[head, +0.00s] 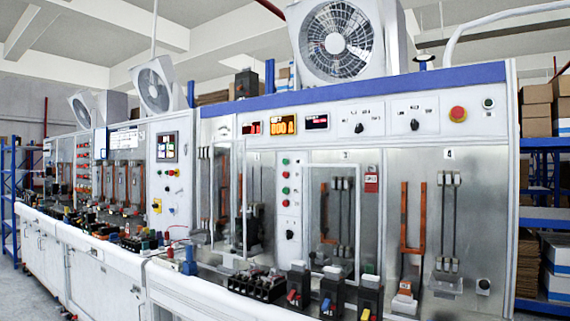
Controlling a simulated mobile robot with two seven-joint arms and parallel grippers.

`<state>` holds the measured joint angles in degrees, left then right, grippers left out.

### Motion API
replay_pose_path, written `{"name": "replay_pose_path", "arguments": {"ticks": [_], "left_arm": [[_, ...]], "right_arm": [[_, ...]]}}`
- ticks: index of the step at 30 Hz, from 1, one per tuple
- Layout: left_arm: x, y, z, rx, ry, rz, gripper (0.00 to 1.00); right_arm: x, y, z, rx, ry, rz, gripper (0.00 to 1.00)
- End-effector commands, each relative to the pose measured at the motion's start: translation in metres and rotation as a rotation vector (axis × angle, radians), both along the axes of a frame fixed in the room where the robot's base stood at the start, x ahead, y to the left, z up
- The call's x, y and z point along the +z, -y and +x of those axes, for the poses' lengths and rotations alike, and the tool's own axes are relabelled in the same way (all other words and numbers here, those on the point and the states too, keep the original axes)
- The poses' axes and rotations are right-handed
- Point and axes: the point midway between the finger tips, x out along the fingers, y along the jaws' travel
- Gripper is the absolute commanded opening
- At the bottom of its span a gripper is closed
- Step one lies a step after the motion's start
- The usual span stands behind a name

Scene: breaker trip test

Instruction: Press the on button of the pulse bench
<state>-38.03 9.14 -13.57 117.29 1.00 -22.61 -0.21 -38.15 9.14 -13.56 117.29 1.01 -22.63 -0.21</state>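The test bench (385,105), a long white cabinet with a blue top edge, fills the middle and right. I cannot tell for certain that it is the pulse bench. A narrow panel (289,222) on its front carries a column of small green and red round buttons, with a green button (285,190) near the middle and a black knob (290,234) lower down. No label on them is legible, so I cannot tell which is the on button. A larger red button (458,113) sits at the upper right. Neither of my grippers is in view.
Black breakers (332,290) and a dark terminal block (258,284) stand on the bench's front ledge. A clear door (340,215) stands beside the button panel. Shelves with cardboard boxes (537,110) are at the right. A fan (338,42) sits on top.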

Motion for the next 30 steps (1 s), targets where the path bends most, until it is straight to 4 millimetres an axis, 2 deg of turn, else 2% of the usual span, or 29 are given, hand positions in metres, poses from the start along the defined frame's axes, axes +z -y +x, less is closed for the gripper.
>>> {"name": "replay_pose_path", "arguments": {"ticks": [2, 12, 30], "left_arm": [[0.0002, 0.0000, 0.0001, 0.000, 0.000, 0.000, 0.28], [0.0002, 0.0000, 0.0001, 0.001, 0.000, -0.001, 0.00], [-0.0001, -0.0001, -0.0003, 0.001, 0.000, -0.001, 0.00]], "right_arm": [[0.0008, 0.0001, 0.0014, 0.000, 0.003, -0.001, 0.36], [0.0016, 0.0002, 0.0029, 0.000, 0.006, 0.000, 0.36], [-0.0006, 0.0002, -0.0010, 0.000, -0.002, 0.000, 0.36]]}}
